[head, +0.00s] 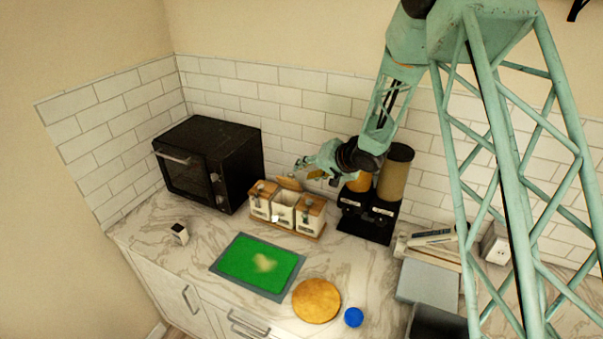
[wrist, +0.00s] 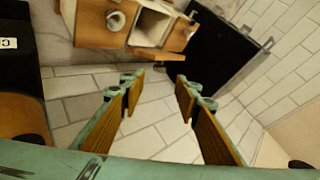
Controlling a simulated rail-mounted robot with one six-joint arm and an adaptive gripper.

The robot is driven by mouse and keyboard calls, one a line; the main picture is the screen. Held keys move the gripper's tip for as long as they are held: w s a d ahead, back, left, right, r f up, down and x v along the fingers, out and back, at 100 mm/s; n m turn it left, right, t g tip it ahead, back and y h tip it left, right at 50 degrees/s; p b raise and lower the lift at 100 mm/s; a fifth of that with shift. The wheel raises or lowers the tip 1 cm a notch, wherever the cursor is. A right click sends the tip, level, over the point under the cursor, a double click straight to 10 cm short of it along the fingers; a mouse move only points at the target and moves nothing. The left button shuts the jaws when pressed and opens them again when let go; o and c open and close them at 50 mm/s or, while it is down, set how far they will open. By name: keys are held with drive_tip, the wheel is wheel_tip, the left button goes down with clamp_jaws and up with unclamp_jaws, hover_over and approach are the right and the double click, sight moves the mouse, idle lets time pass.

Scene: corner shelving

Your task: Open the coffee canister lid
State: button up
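A row of three white canisters with wooden lids stands in a wooden tray (head: 308,233); their labels are too small to read, so I cannot tell which holds coffee. The left canister (head: 261,201) and right canister (head: 310,212) are closed. The middle canister (head: 283,211) is open, its white inside showing also in the wrist view (wrist: 152,27). Its wooden lid (head: 289,184) is tilted up at the back, seen edge-on in the wrist view (wrist: 155,52). My gripper (head: 300,164) is above and behind the canisters; in the wrist view its fingers (wrist: 157,92) are apart and empty.
A black oven (head: 205,165) stands left of the canisters. Two tall dispensers (head: 395,172) on a black base stand close on the right. A green board (head: 257,265), a round wooden board (head: 316,300) and a blue lid (head: 354,317) lie in front. The tiled wall (head: 265,98) is behind.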

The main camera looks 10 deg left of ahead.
drive_tip(key=shift+v, duration=1.45)
